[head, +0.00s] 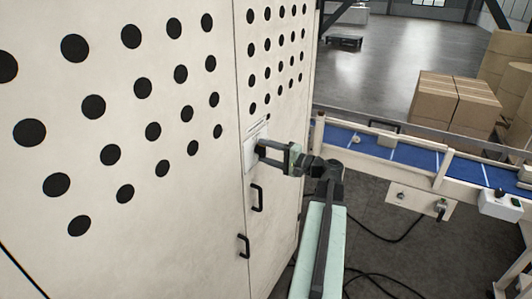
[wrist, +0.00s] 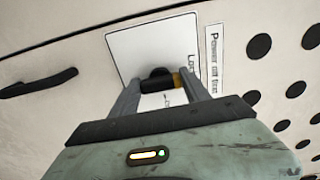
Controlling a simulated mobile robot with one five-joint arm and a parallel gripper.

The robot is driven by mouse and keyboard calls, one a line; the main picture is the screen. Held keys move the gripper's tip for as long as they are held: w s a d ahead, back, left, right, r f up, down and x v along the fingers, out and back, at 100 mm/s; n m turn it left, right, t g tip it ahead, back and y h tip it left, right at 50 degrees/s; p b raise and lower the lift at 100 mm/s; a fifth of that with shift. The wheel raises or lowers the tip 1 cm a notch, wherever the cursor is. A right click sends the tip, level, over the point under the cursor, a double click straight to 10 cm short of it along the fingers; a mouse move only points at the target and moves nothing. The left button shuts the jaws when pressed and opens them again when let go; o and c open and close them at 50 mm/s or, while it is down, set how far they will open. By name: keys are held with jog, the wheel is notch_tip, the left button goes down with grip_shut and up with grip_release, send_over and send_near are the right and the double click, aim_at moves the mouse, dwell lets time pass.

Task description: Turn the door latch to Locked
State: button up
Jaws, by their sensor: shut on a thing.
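The door latch (wrist: 160,76) is a dark knob with a short bar and a yellowish end, on a white label plate (wrist: 135,43) on the cabinet door. My gripper (wrist: 157,88) is shut on the latch, with one finger at each end of the bar. Part of the plate's lettering shows in the wrist view, but my fingers hide the rest, so I cannot read the latch's setting. In the head view my gripper (head: 262,148) reaches the plate (head: 250,150) from the right, and the latch is hidden there.
The cream cabinet (head: 190,60) with black round holes fills the left. Two black handles, an upper (head: 257,197) and a lower (head: 243,245), sit below the plate. A blue conveyor (head: 400,150) and cardboard boxes (head: 455,103) stand to the right. Cables (head: 385,238) lie on the floor.

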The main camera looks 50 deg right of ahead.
jog(key=o, duration=1.4)
jog(key=v, duration=0.7)
jog(key=shift+s, duration=0.4)
